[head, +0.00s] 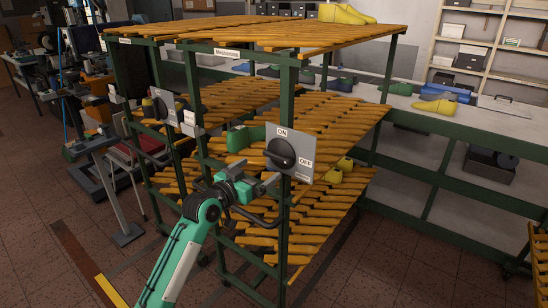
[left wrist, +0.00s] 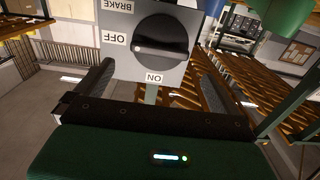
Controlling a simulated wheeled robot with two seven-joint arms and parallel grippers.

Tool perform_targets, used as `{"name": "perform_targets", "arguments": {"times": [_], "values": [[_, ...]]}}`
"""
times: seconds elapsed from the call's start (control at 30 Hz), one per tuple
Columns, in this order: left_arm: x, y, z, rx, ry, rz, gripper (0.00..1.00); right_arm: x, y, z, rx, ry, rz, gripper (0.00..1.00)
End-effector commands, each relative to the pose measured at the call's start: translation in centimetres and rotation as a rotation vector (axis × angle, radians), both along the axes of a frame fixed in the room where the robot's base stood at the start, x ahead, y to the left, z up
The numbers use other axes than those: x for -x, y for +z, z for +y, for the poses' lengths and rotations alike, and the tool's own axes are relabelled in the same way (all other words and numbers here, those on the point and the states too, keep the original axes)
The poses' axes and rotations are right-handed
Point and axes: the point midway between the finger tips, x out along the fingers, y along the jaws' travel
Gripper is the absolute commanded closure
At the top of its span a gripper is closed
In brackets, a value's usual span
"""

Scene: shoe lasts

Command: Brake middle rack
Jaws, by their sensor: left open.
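A grey switch panel (head: 305,170) with a black rotary knob (head: 281,152) is fixed to the front green post of the nearest rack (head: 286,95). Its labels read ON and OFF. In the left wrist view the panel (left wrist: 185,72) also reads BRAKE, and the knob (left wrist: 162,40) has its bar roughly level, with the white mark on the OFF side. My left gripper (head: 262,180) is open and empty, just in front of and below the knob. Its two fingers flank the panel's lower part in the wrist view, apart from the knob. My right gripper is not in view.
Two similar panels, a farther one (head: 160,104) and a nearer one (head: 192,124), sit on rack posts to the left. Orange slatted shelves hold green and yellow shoe lasts (head: 345,14). A long bench (head: 455,125) stands behind. The tiled floor in front is mostly clear.

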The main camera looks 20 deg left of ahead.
Motion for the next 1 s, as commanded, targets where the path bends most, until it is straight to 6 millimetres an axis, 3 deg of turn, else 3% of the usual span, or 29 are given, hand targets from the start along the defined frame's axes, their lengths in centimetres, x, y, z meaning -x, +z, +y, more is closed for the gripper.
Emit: {"name": "perform_targets", "arguments": {"times": [0.2,0.4,0.87,1.0], "values": [[-4.1,0.2,-1.5,0.002,0.000,0.001,0.00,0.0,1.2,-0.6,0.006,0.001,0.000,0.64],[-6.5,0.1,-2.3,0.001,0.001,0.000,0.00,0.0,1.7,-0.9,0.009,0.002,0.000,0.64],[-7.6,-0.1,-2.7,0.000,0.000,0.001,0.00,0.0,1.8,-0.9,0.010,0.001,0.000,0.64],[-7.6,-0.1,-2.7,0.000,0.000,0.001,0.24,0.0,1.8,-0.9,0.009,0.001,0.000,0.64]]}}
